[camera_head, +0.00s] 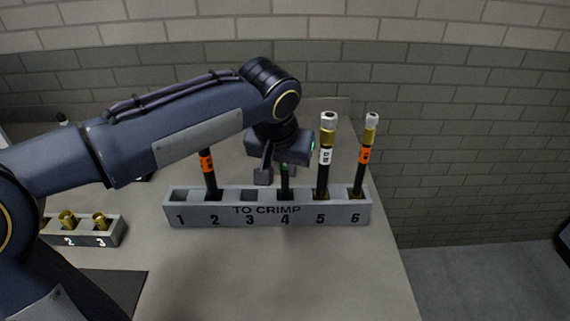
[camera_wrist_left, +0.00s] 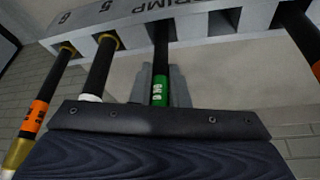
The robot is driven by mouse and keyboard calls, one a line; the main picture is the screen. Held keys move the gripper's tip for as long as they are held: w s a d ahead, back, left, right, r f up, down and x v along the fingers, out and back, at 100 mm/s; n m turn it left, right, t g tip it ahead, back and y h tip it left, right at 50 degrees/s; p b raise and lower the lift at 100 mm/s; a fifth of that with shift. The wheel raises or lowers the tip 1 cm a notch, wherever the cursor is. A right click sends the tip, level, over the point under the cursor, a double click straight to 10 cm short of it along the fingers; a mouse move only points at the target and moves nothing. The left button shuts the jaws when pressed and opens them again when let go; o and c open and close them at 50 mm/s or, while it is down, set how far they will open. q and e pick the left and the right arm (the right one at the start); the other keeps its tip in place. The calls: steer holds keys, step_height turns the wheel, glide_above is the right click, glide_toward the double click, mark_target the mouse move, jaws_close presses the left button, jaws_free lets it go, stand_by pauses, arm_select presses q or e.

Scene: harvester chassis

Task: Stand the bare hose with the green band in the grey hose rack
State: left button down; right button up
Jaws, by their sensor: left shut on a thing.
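The grey hose rack (camera_head: 300,213), marked TO CRIMP with numbered slots, stands on the table. My left gripper (camera_head: 274,173) is above slot 4 and points down. It is shut on the black hose with the green band (camera_wrist_left: 160,90), whose band shows between the fingers in the left wrist view. In the head view the hose (camera_head: 285,188) stands about upright, its lower end in slot 4. The gripper hides its upper end. My right gripper is not in view.
Slot 2 holds an orange-banded hose (camera_head: 208,170). Slot 5 holds a white-banded hose with a metal fitting (camera_head: 325,155), and slot 6 an orange-banded one with a fitting (camera_head: 366,150). Slots 1 and 3 look empty. A smaller rack with brass parts (camera_head: 90,238) stands at left.

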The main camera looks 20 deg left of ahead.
arm_select(q)
steer(key=c, duration=1.3)
jaws_free()
steer(key=p+v, duration=0.1)
steer(key=v, duration=0.7)
steer(key=shift+f, duration=0.1)
steer(key=s+a+f+h+p, duration=0.1)
steer(key=s+a+f, duration=0.1)
steer(key=s+f, duration=0.2)
steer(key=s+a+f+n+h+p, duration=0.1)
steer(key=s+a+f+p, duration=0.1)
steer(key=s, duration=0.6)
steer(key=s+a+f+n+t+h+p, duration=0.1)
steer(key=s+a+f+p, duration=0.1)
steer(key=s+f, duration=0.4)
steer(key=shift+s+a+f+h, duration=0.35)
steer(key=shift+s+a, duration=0.1)
steer(key=shift+a, duration=0.25)
